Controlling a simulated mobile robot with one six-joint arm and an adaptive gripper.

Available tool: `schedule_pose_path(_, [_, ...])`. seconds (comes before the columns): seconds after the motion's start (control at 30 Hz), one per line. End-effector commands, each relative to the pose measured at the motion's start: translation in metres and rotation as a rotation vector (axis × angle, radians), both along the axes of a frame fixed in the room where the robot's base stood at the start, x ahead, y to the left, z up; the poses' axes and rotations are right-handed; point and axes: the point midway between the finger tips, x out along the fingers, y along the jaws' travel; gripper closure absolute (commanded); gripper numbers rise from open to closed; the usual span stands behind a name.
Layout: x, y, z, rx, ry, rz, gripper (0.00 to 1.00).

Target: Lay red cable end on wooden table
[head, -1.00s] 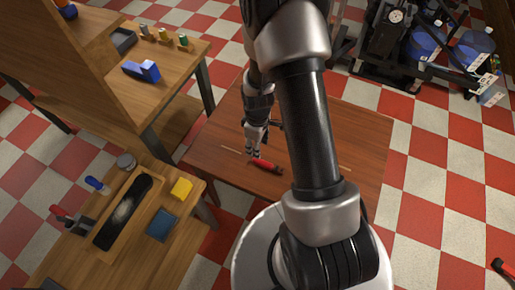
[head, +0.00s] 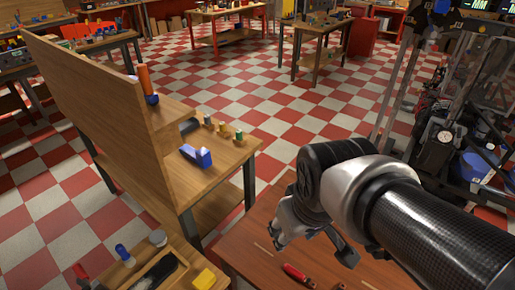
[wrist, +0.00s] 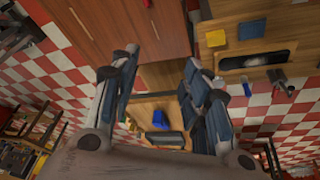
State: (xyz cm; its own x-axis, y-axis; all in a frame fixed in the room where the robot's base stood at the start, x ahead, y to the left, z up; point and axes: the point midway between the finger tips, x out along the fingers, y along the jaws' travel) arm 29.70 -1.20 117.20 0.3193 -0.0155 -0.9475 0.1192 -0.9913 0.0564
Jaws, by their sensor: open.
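The red cable end (head: 296,273) lies on the reddish-brown wooden table (head: 250,262) at the bottom of the head view, and a dark part shows beside it. My gripper (head: 310,248) is above the table, apart from the red piece. In the wrist view my gripper (wrist: 160,60) has its two fingers spread with nothing between them. The table's planks (wrist: 90,30) fill the top left there. A small piece at the wrist view's top edge is too cut off to name surely.
A wooden bench (head: 215,185) with a tall back panel, a blue tool (head: 196,156) and small cylinders stands left of the table. A lower bench with a yellow block (head: 204,279) is at bottom left. Black machinery (head: 440,150) stands at right. Checkered floor lies open behind.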

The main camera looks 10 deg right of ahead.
Motion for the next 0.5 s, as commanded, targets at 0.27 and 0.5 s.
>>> schedule_pose_path(0.27, [-0.053,0.011,0.024,0.053,-0.078,-0.107,0.57])
schedule_pose_path(0.5, [-0.058,0.011,0.025,0.061,-0.083,-0.122,0.57])
